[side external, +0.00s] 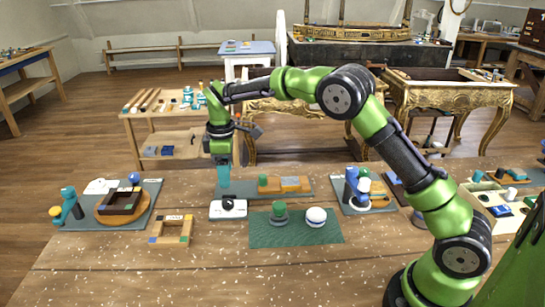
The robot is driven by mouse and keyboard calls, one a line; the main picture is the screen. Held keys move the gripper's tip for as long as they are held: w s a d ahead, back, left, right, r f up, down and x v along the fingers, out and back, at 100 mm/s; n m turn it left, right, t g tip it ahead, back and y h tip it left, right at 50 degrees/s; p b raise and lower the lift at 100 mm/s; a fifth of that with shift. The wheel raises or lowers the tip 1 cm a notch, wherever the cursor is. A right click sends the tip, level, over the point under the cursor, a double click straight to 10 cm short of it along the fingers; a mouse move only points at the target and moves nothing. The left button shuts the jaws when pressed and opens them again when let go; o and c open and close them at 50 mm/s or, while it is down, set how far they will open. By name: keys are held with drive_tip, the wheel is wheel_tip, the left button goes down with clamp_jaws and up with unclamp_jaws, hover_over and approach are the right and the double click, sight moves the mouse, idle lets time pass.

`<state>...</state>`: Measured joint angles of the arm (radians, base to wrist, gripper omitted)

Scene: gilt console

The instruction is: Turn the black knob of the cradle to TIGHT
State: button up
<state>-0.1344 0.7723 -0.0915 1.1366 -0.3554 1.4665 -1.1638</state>
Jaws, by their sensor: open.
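A small white block (228,213) with a dark round knob (228,205) stands near the middle left of the table. I take it for the cradle with its black knob; any lettering on it and the knob's setting are too small to read. My gripper (223,192) points straight down just above and behind the knob, with its teal fingers close to the block. It looks empty and open. I cannot tell whether the fingers touch the knob.
A green mat (262,236) with a green-grey piece (280,213) and a white round piece (316,216) lies to the right. A wooden frame (157,239) is left. Behind is a board with a wooden block (290,184). The front table area is clear.

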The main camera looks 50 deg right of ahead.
sight(228, 201)
wheel_tip(228, 201, down, 9)
drive_tip(key=shift+f, duration=0.1)
idle(0.3)
drive_tip(key=c, duration=1)
drive_tip(key=shift+c, duration=0.2)
